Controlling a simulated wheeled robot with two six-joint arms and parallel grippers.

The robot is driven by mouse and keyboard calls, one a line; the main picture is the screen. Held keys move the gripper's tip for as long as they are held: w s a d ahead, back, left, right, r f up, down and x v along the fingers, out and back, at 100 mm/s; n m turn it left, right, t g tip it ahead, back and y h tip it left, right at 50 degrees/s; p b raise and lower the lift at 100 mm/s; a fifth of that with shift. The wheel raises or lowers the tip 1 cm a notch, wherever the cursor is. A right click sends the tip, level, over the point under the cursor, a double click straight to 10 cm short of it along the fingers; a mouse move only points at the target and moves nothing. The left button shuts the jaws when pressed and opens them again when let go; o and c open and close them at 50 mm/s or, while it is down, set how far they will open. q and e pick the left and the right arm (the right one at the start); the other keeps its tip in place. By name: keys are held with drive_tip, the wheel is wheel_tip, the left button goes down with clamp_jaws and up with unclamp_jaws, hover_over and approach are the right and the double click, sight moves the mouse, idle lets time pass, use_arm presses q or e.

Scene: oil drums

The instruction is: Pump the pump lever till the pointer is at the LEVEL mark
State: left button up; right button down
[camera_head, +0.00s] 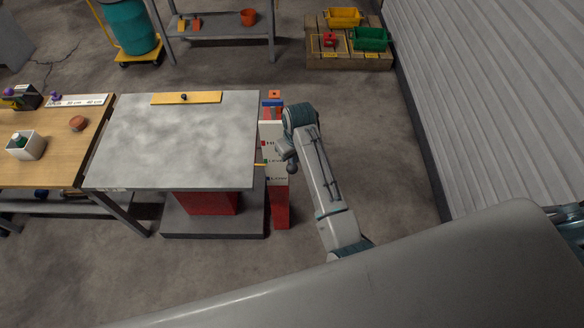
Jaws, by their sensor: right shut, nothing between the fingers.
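A lift table with a grey mottled top (180,140) stands on a red column (205,203). At its right edge a white scale panel (273,135) carries several marks with partly hidden lettering. The green LEVEL mark (266,161) is the middle one. A yellow pointer (260,164) lies at or very near the LEVEL mark; I cannot tell the exact alignment. My right gripper (291,167) is shut and empty, just right of the panel. I cannot pick out the pump lever with certainty; my right arm may cover it. My left gripper is out of view.
A yellow bar (186,98) with a dark knob lies on the tabletop's back edge. A wooden workbench (50,150) stands close on the left. A pallet with bins (350,60) is at the back right. Floor right of my arm is clear up to the corrugated wall (510,90).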

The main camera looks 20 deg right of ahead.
sight(294, 168)
drive_tip(key=shift+w+f, duration=0.15)
drive_tip(key=shift+f, duration=1.05)
drive_tip(key=shift+w+f, duration=0.1)
drive_tip(key=shift+f, duration=1.15)
drive_tip(key=shift+f+b, duration=0.35)
drive_tip(key=shift+f, duration=0.4)
drive_tip(key=shift+r, duration=0.15)
drive_tip(key=shift+s+r+p, duration=0.1)
drive_tip(key=shift+s+p, duration=0.2)
drive_tip(key=shift+s+d+r, duration=0.2)
drive_tip(key=shift+s+r, duration=0.05)
drive_tip(key=shift+s, duration=0.4)
drive_tip(key=shift+s+d+r, duration=0.15)
drive_tip(key=shift+s+r, duration=0.05)
drive_tip(key=shift+s, duration=0.4)
drive_tip(key=shift+w, duration=0.15)
